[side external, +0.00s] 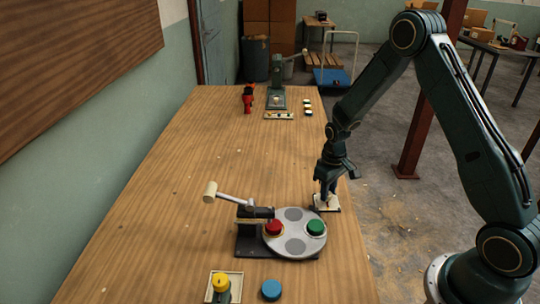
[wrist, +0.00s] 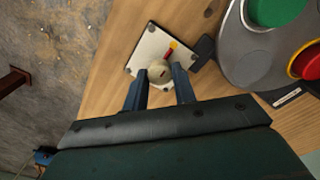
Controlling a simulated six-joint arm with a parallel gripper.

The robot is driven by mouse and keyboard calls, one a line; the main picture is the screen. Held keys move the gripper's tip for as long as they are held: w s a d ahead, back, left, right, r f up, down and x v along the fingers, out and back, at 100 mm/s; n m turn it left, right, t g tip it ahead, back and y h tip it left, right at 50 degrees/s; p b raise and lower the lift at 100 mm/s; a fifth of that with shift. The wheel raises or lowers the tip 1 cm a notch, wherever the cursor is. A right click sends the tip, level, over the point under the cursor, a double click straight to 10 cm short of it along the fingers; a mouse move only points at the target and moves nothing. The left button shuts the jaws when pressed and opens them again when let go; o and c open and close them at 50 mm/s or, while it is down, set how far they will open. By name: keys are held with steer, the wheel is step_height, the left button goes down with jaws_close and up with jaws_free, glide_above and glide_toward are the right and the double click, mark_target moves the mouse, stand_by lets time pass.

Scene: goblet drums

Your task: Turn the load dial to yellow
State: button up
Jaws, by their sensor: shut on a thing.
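The load dial is a pale round knob (wrist: 160,75) on a square cream plate (wrist: 146,48) at the table's right edge. In the side external view its plate (side external: 332,208) shows under my gripper (side external: 326,200). In the wrist view my gripper (wrist: 161,80) points down with one finger on each side of the knob, shut on it. A short red bar (wrist: 169,54) lies just beyond the knob and reaches toward a yellow dot (wrist: 174,44) on the plate. The fingers and gripper body hide the near part of the dial.
Left of the dial stands a round grey turntable (side external: 295,246) with a red drum (side external: 274,228) and a green drum (side external: 316,227). A lever with a pale head (side external: 210,191) rises beside it. A yellow-topped piece (side external: 221,283) and a blue drum (side external: 271,290) are in front.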

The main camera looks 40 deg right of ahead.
steer(key=o, duration=1)
steer(key=shift+r, duration=0.15)
step_height(320, 180, up, 14)
steer(key=shift+f, duration=0.2)
steer(key=s+a+r+t, duration=0.2)
steer(key=s+a+r, duration=0.25)
steer(key=r, duration=0.25)
steer(key=s+a+r+t, duration=0.1)
steer(key=s+a+r, duration=0.2)
steer(key=s+r, duration=0.35)
steer(key=s+a+r+t, duration=0.1)
steer(key=s+a, duration=0.1)
steer(key=s, duration=0.4)
steer(key=s+a+r+t, duration=0.1)
steer(key=s+r, duration=0.1)
steer(key=s, duration=0.5)
steer(key=shift+a+r+t, duration=0.2)
steer(key=shift+a+t, duration=0.1)
steer(key=shift+a, duration=0.1)
